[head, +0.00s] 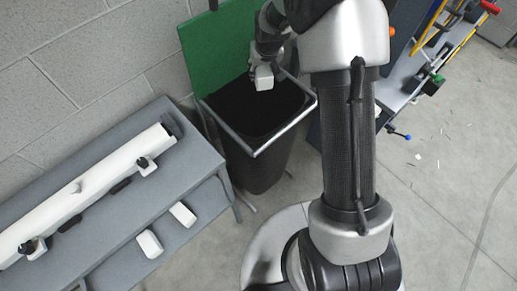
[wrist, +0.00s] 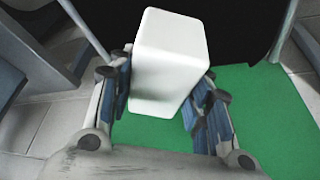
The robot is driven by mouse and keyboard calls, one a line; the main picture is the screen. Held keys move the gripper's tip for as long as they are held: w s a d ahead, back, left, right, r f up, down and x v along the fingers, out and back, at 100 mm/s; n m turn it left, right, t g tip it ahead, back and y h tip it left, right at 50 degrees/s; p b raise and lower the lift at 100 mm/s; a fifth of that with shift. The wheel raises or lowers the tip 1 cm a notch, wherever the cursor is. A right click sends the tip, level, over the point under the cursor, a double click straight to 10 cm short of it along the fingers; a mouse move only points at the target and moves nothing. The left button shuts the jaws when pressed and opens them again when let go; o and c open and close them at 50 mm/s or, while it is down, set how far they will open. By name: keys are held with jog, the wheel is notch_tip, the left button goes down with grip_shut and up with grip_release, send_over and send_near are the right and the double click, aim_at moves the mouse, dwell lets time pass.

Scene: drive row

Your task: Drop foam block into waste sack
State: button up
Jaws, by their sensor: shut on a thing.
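My gripper (wrist: 160,95) is shut on a white foam block (wrist: 172,48), with a blue-padded finger on each side of it. In the head view the foam block (head: 264,77) hangs over the mouth of the black waste sack (head: 262,165). The sack hangs in a grey metal frame with a green board (head: 215,50) behind it. In the wrist view the dark sack opening (wrist: 240,25) lies behind the block.
A grey bench (head: 180,205) stands left of the sack, with a long white piece (head: 85,200) on top and two white blocks (head: 150,244) (head: 182,214) at its front. A rack of tools (head: 430,60) stands at right. Small scraps lie on the open floor.

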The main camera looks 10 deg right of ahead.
notch_tip(320, 180, down, 5)
jog(key=b, duration=0.3)
jog(key=shift+r, duration=0.1)
jog(key=o, duration=1)
jog(key=shift+c, duration=0.2)
jog(key=shift+r, duration=0.1)
jog(key=v, duration=1.1)
jog(key=shift+s+r, duration=0.15)
jog(key=shift+r, duration=0.25)
